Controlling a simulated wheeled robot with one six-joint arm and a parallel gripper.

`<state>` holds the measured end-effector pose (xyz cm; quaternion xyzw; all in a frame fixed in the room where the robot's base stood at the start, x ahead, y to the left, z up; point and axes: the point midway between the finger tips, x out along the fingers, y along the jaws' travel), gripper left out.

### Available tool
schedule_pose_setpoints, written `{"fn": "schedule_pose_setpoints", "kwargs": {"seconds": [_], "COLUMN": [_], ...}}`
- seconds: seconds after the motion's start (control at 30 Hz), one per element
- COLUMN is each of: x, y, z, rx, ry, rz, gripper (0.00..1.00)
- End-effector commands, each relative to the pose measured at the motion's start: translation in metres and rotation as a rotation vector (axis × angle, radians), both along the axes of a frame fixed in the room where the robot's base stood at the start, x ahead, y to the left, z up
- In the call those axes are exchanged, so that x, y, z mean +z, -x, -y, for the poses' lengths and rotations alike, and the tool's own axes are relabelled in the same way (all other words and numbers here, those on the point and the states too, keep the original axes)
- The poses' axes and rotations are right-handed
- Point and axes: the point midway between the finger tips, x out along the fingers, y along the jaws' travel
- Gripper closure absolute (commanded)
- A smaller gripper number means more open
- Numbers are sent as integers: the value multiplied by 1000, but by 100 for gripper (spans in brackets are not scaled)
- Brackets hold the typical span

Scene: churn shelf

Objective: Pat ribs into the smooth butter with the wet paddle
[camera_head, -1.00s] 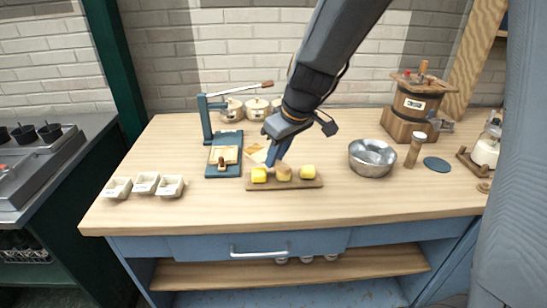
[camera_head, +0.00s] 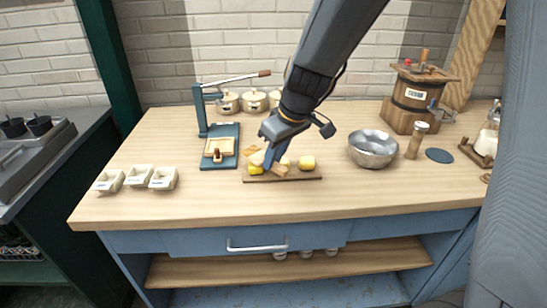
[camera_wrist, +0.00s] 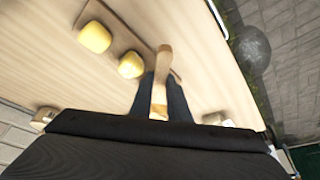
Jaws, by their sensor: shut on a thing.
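My gripper (camera_head: 268,163) is shut on the wooden paddle (camera_head: 280,170) above the board's left half. The paddle also shows in the wrist view (camera_wrist: 161,70), between my fingers (camera_wrist: 160,98). Yellow butter pieces stand on the brown board (camera_head: 300,179). The left butter (camera_head: 255,169) is beside my fingertips, partly covered. The middle butter (camera_head: 285,160) is mostly hidden behind the paddle and gripper. The right butter (camera_head: 306,162) is clear. Two butter pieces show in the wrist view (camera_wrist: 95,37) (camera_wrist: 131,65). I cannot tell whether the paddle touches butter, and no ribs are discernible.
A blue lever press (camera_head: 221,142) stands left of the board, with three white dishes (camera_head: 137,175) farther left. A metal bowl (camera_head: 373,150), a wooden shaker (camera_head: 416,140) and a wooden churn (camera_head: 411,100) stand right. The table front is clear.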

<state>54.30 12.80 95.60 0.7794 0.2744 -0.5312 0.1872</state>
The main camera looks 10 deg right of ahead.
Motion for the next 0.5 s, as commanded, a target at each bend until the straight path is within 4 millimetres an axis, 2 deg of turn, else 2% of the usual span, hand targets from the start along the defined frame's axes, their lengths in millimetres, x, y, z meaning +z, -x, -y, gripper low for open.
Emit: {"fn": "schedule_pose_setpoints", "kwargs": {"seconds": [0.5], "x": [-4], "y": [0], "z": [0], "rx": [0], "ry": [0], "rz": [0], "gripper": [100]}}
